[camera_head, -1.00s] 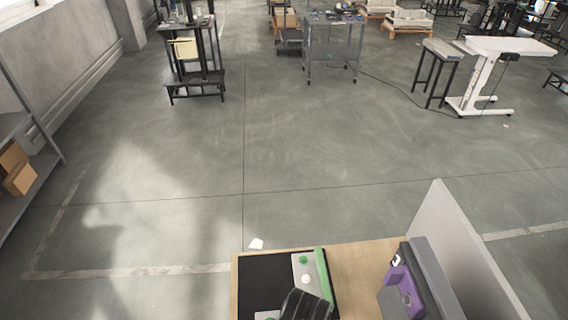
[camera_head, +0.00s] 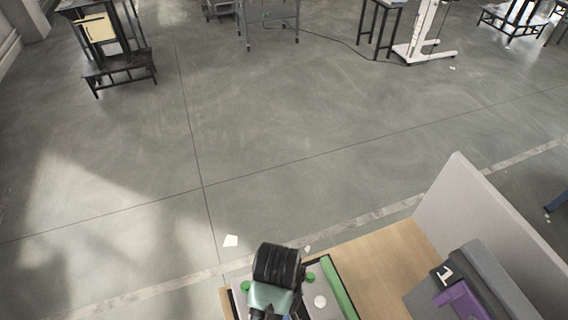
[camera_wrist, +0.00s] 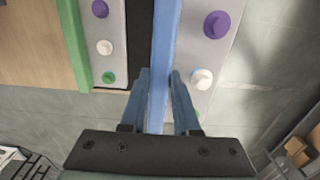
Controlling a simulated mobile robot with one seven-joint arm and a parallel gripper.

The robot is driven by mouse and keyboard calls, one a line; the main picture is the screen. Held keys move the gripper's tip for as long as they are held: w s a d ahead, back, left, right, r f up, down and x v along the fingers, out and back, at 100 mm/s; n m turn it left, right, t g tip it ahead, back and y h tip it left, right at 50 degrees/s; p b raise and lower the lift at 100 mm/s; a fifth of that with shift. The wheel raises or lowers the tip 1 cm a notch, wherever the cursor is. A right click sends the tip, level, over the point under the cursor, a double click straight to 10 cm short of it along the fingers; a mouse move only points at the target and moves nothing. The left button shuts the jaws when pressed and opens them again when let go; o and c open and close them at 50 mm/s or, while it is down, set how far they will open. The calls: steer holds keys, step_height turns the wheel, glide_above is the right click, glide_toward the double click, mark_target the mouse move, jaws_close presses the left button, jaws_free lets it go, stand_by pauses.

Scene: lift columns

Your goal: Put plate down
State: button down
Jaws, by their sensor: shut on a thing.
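My gripper (camera_wrist: 160,76) is shut on the blue edge strip of a grey plate (camera_wrist: 207,58) in the wrist view. This plate carries purple and white knobs and shows to the right of the strip. Whether it touches the table or hangs above it, I cannot tell. A second grey plate (camera_wrist: 108,45) with a green edge and purple, white and green knobs lies to the left, beside a black surface (camera_wrist: 139,30). The green-edged plate also shows in the head view (camera_head: 323,287), beside my dark wrist, which hides the fingertips there.
The wooden tabletop (camera_head: 383,262) is bare between the green edge and a grey and purple object (camera_head: 465,298). A grey upright panel (camera_head: 478,215) stands along the table's right side. Open floor lies beyond the table. A black stand (camera_head: 112,55) is far off at left.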

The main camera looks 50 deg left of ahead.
step_height(320, 180, down, 4)
steer(key=shift+d+f, duration=0.1)
steer(key=shift+d, duration=0.05)
steer(key=shift+f+p, duration=0.45)
steer(key=shift+f, duration=2.1)
steer(key=shift+f, duration=0.2)
steer(key=c, duration=0.6)
jaws_free()
steer(key=shift+c, duration=0.2)
step_height(320, 180, up, 12)
steer(key=shift+r+b, duration=0.2)
steer(key=shift+b, duration=0.1)
